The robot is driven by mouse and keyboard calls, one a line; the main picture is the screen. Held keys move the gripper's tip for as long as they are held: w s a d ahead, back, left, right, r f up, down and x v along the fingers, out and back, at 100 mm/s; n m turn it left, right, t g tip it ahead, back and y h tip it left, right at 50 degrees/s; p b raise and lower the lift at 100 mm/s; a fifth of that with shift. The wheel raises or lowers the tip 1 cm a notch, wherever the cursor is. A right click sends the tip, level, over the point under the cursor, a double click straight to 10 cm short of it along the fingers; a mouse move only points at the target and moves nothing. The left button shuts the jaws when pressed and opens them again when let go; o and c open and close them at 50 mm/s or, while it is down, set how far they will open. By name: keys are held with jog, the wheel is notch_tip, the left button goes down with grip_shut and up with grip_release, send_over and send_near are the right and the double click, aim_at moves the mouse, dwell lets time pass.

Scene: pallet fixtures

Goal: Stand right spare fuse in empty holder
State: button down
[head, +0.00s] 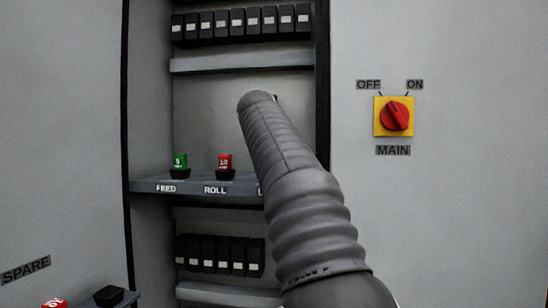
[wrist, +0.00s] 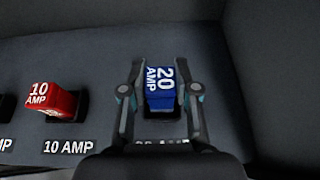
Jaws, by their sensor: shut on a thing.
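My gripper (wrist: 160,95) is shut on a blue 20 AMP fuse (wrist: 160,82) in the wrist view, one finger on each side. The fuse is upright, over a dark holder (wrist: 162,113) at the right end of the shelf (head: 150,186). I cannot tell whether it is fully seated. A label below it is mostly covered by my gripper. In the head view my arm hides the gripper, the blue fuse and that holder. At the lower left, under the SPARE sign (head: 26,269), an empty black holder (head: 109,296) stands right of a red fuse (head: 55,303).
On the shelf stand a green fuse (head: 180,160) at FEED and a red 10 AMP fuse (head: 225,161) at ROLL. The red one is left of my gripper in the wrist view (wrist: 52,98). The cabinet's side wall (wrist: 275,70) is close on the right. Breaker rows sit above and below.

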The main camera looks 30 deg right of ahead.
jog(key=shift+f, duration=0.5)
jog(key=c, duration=0.9)
grip_release()
jog(key=shift+w+f, duration=0.1)
jog(key=shift+w, duration=0.05)
jog(key=shift+o, duration=0.2)
jog(key=v, duration=1.2)
